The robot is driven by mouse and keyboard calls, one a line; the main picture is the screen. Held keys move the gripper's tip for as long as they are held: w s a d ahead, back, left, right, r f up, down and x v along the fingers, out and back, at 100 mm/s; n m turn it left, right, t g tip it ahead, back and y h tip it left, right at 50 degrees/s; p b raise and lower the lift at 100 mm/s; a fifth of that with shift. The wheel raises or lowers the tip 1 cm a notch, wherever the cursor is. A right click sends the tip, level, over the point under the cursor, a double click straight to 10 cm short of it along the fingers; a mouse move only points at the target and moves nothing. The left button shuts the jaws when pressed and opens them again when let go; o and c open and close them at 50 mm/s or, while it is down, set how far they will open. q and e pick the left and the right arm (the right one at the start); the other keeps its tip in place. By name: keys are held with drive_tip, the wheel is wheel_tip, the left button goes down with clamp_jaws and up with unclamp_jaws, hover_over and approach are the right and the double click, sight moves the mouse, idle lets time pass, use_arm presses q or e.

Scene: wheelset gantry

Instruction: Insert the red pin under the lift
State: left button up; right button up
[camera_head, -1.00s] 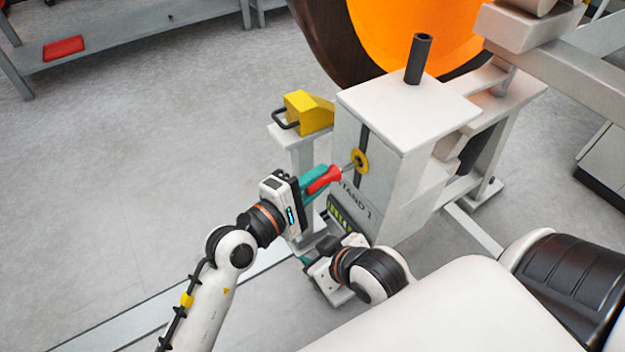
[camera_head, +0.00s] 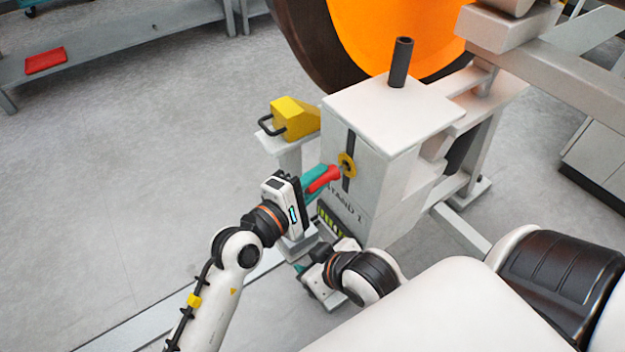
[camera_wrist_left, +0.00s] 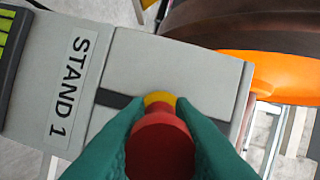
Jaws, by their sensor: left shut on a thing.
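The red pin (camera_head: 324,179) is held in the teal fingers of my left gripper (camera_head: 319,180), in front of the white lift stand (camera_head: 372,178). The pin points at the yellow ring (camera_head: 347,165) on the dark vertical slot of the stand's face. In the left wrist view the red pin head (camera_wrist_left: 160,148) sits between the fingers and covers most of the yellow ring (camera_wrist_left: 160,99). How deep the pin's tip is cannot be seen. My right gripper (camera_head: 303,277) is low by the stand's base, partly hidden by its own wrist.
A yellow block (camera_head: 294,118) with a black handle sits on a post left of the stand. An orange and dark wheel (camera_head: 395,35) stands behind. A dark rod (camera_head: 400,62) rises from the stand's top. A red item (camera_head: 46,61) lies on a far shelf. Floor at left is clear.

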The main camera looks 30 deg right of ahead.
use_arm(q)
drive_tip(key=shift+d, duration=1.35)
use_arm(e)
drive_tip(key=shift+w+a, duration=0.1)
use_arm(q)
drive_tip(key=o, duration=1)
drive_tip(key=shift+s+a, duration=0.1)
drive_tip(key=shift+a, duration=0.45)
drive_tip(key=p+v, duration=0.1)
drive_tip(key=v, duration=1)
drive_tip(key=shift+p, duration=0.4)
use_arm(e)
drive_tip(key=s+d+f+g+h, duration=0.1)
drive_tip(key=s+d+f+g, duration=0.1)
drive_tip(key=s+g, duration=0.2)
drive_tip(key=s, duration=0.3)
drive_tip(key=shift+s+d, duration=0.15)
drive_tip(key=shift+d, duration=0.1)
